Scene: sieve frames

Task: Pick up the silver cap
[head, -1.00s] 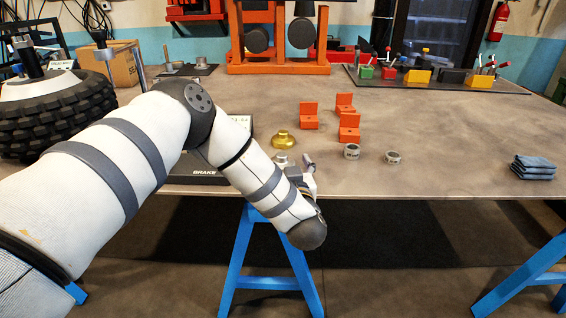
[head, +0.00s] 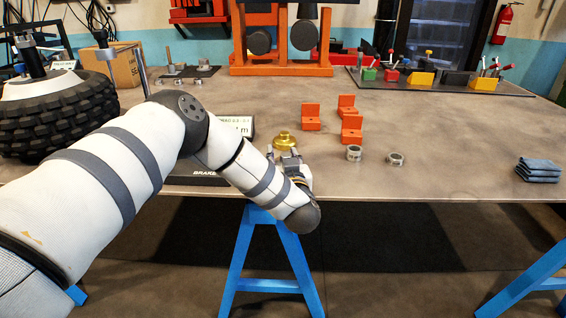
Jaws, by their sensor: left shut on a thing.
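My left gripper (head: 285,155) is at the table's front edge, just in front of the gold cap (head: 284,140). It is shut on the silver cap, which is largely hidden between the fingers and behind my wrist. I cannot tell whether the cap still touches the table. The gold cap stands upright on the table, close behind the fingertips. My right gripper is not in view.
Two silver rings (head: 354,153) and (head: 395,159) lie to the right. Several orange brackets (head: 311,121) stand behind them. A dark box labelled BRAKE is partly behind my left arm. Folded blue cloths (head: 538,170) lie far right. The table's right middle is clear.

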